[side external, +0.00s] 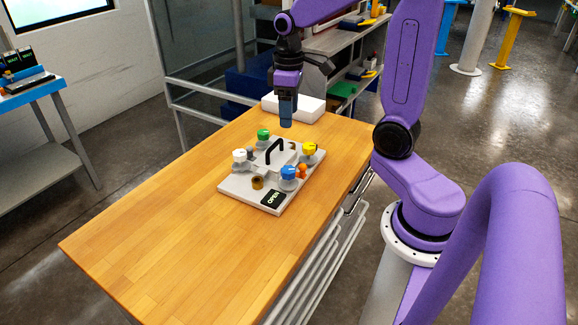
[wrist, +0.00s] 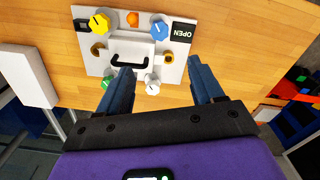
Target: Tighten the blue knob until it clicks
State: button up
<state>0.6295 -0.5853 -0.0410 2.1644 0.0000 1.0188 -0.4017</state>
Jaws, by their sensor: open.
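The blue knob (side external: 289,173) sits at the front right part of a pale grey panel (side external: 240,189) on the wooden table. It also shows in the wrist view (wrist: 160,30), at the far side of the panel beside a black OPEN label (wrist: 183,32). My gripper (side external: 286,123) hangs above the table behind the panel, apart from every knob. In the wrist view my gripper (wrist: 160,78) has its two blue fingers spread wide with nothing held between them.
The panel also carries a yellow knob (side external: 309,148), a green knob (side external: 263,135), a white knob (side external: 239,155), an orange piece (side external: 302,171) and a raised black handle (side external: 275,149). A white box (side external: 293,107) lies at the table's back edge. The table's front left is clear.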

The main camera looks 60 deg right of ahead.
aim_at(289, 170)
notch_tip(289, 170, down, 17)
jog(key=shift+f, duration=0.2)
dwell(0.6)
jog(key=c, duration=1.1)
